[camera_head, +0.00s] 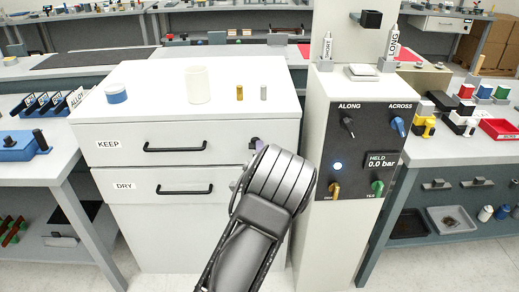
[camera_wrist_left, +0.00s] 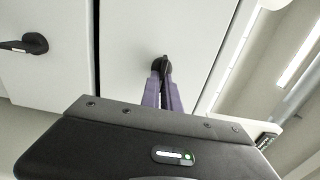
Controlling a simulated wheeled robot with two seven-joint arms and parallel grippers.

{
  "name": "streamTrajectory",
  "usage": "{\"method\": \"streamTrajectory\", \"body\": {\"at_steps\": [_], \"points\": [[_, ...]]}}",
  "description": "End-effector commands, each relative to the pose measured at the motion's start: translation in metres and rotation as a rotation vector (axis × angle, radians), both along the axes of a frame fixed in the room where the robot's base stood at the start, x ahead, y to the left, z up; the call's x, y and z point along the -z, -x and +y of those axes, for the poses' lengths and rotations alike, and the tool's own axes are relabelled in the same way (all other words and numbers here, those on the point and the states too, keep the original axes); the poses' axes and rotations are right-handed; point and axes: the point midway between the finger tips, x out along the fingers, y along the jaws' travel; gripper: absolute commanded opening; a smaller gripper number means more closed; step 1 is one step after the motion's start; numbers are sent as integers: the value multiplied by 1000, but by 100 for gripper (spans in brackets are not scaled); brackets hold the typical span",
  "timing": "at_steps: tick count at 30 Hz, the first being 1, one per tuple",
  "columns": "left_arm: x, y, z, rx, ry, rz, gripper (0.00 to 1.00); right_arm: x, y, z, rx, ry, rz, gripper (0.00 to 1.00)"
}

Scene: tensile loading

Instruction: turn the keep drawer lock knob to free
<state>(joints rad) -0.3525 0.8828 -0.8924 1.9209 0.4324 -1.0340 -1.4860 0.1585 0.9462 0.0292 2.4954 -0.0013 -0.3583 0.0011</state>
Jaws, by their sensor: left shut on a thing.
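The keep drawer lock knob (camera_head: 253,142) is a small black knob at the right end of the upper white drawer, labelled KEEP (camera_head: 108,144). My left gripper (camera_head: 259,146) reaches it from below right, and its wrist hides part of the cabinet's right side. In the left wrist view the purple fingers of the left gripper (camera_wrist_left: 163,88) are shut on the black lock knob (camera_wrist_left: 158,64). The knob's pointer direction is hard to make out between the fingers. My right gripper is in neither view.
The DRY drawer (camera_head: 150,202) lies below, with a black bar handle. A blue tape roll, a white cylinder (camera_head: 198,85) and two small pegs stand on the cabinet top. A control panel (camera_head: 362,150) with several knobs stands close on the right.

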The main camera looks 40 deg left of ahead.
Motion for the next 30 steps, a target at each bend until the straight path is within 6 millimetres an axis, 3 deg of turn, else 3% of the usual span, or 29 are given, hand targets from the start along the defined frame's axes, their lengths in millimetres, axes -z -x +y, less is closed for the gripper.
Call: {"method": "streamTrajectory", "body": {"at_steps": [4,5,12,23,30], "points": [[1,0,0,1,-1,2,0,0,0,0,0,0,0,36],[1,0,0,1,-1,2,8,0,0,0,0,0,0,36],[0,0,0,1,1,1,27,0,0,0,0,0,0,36],[1,4,-3,0,1,0,27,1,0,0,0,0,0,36],[1,30,-24,2,2,1,27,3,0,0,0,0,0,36]]}}
